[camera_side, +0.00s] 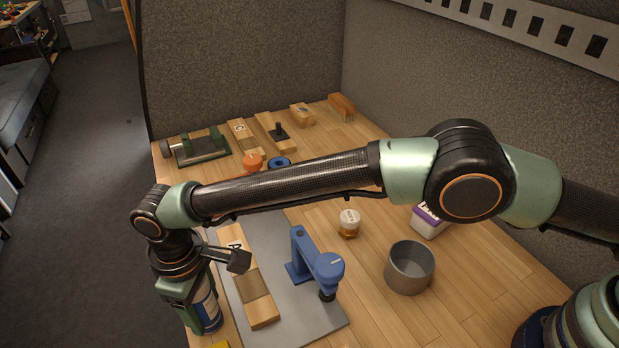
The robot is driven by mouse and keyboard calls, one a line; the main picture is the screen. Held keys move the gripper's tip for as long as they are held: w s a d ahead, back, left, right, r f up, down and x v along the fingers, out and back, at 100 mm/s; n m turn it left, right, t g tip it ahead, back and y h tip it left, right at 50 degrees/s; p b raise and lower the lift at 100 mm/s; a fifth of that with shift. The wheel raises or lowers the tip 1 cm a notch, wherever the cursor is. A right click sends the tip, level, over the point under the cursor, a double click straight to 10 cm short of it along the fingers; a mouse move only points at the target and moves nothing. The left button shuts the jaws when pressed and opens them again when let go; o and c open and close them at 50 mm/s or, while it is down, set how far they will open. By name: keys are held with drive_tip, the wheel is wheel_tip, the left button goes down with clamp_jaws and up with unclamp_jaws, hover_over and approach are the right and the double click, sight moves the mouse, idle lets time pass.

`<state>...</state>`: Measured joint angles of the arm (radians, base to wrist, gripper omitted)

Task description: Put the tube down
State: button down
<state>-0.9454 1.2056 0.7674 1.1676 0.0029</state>
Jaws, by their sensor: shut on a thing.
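The tube (209,309) is a cylinder with a blue and white label, low in the side view near the table's left edge. My gripper (187,306) points down and is shut on the tube. The tube looks upright or nearly so. My gripper hides part of it, and I cannot tell whether its bottom touches the table.
Right of the tube, a wooden block (263,312) and a blue stand (302,255) are on a grey mat (318,328). A grey cup (409,277), a small jar (348,222) and a purple-white container (430,222) stand further right. Several wooden pieces line the back.

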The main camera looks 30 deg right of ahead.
drive_tip(key=shift+f, duration=0.15)
drive_tip(key=shift+c, duration=0.4)
unclamp_jaws()
